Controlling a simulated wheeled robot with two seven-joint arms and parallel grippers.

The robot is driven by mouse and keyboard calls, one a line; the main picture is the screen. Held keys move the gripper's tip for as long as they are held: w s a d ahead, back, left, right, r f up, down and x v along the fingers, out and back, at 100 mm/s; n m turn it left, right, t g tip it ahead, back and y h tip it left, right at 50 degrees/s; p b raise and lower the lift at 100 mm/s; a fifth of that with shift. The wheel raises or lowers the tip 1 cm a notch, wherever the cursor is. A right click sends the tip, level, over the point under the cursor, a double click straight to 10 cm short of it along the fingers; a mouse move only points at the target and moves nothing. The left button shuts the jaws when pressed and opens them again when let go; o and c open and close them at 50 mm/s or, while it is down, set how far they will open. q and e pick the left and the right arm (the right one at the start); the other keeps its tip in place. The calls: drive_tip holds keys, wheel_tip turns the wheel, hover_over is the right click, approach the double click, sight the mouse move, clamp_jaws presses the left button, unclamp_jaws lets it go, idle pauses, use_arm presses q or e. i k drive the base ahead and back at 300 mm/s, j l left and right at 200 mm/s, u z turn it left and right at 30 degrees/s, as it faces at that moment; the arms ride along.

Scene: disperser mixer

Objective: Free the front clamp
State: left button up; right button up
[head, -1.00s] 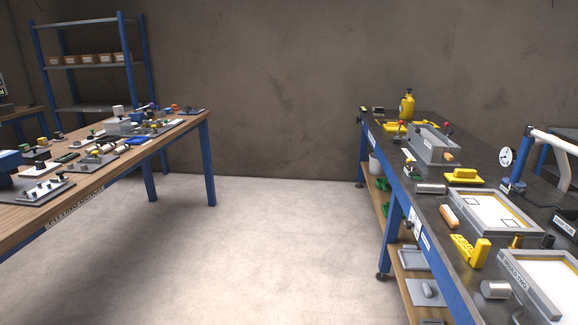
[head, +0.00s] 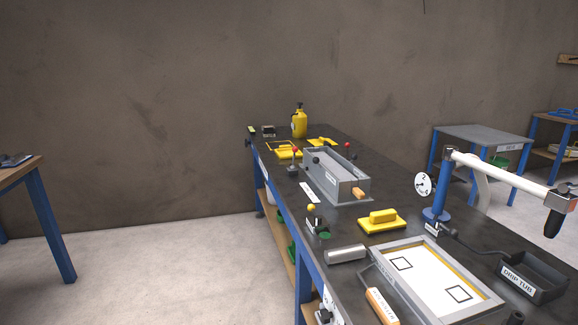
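I cannot tell which fitting is the front clamp, and no label for it can be read. On the dark-topped bench (head: 405,213), a small upright fitting with a red knob (head: 294,151) stands left of a long grey box (head: 335,178). A second red-knobbed fitting (head: 348,146) stands behind the box on its right. Nearer, a small fitting with a yellow knob (head: 311,208) stands by the bench's left edge, with a green part in front of it. Another small fitting (head: 325,316) sits low at the bench edge, partly cut off. Neither of my grippers is in view.
A grey-framed tray (head: 483,310) with a white sheet lies in front, with a yellow block (head: 382,221) behind it. A gauge and pipe on a blue stand (head: 436,214) and a drip tub (head: 533,274) are at right. The floor (head: 170,270) left of the bench is clear.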

sight(294, 149)
drive_tip(key=i+j, duration=0.15)
drive_tip(key=i, duration=0.4)
drive_tip(key=i+j+z, duration=0.2)
drive_tip(key=i+j, duration=1.35)
